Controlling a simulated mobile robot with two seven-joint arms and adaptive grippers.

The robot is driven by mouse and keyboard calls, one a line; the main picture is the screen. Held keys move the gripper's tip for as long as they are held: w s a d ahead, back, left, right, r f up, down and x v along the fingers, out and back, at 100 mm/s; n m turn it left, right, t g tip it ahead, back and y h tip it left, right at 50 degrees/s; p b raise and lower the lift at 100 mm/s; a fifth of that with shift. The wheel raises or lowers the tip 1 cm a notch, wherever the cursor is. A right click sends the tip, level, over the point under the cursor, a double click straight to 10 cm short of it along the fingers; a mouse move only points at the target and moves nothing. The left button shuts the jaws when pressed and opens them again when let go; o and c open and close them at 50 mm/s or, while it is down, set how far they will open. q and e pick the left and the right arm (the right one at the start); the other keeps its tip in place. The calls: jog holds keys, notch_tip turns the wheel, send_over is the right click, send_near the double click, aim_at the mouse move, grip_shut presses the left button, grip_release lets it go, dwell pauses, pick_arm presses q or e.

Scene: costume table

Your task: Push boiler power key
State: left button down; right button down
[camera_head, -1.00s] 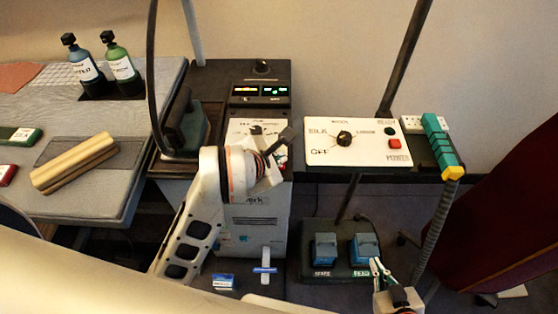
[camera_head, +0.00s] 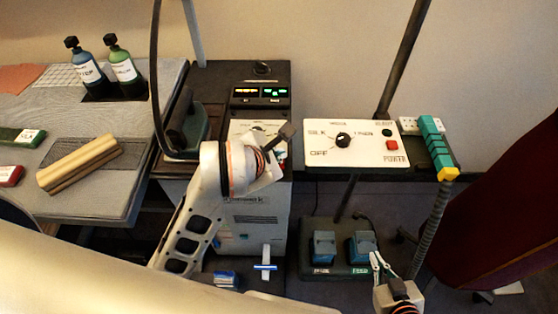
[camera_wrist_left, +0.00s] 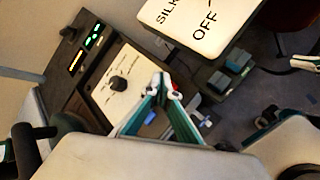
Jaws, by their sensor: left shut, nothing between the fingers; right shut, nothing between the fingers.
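The boiler (camera_head: 255,215) is the tall grey and black unit in the middle of the head view, with lit displays on top. Its white control panel (camera_wrist_left: 117,87) carries a black knob (camera_wrist_left: 119,84) in the left wrist view. My left gripper (camera_wrist_left: 160,84) is shut and empty in front of the panel's lower right side. A small red spot (camera_wrist_left: 176,91) shows at its fingertips; I cannot tell whether it is the power key. In the head view my left wrist covers much of the panel and the fingers. My right gripper (camera_head: 375,260) is shut and empty near the pedals.
A white board (camera_head: 320,155) with a dial (camera_head: 343,139) and a red POWER button (camera_head: 391,145) stands right of the boiler. Two blue pedals (camera_head: 324,244) are below. Bottles (camera_head: 122,68) stand on the left table.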

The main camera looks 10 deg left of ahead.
pick_arm(q)
jog(key=shift+r+p, duration=2.35)
jog(key=shift+r, duration=0.15)
jog(key=shift+f, duration=0.1)
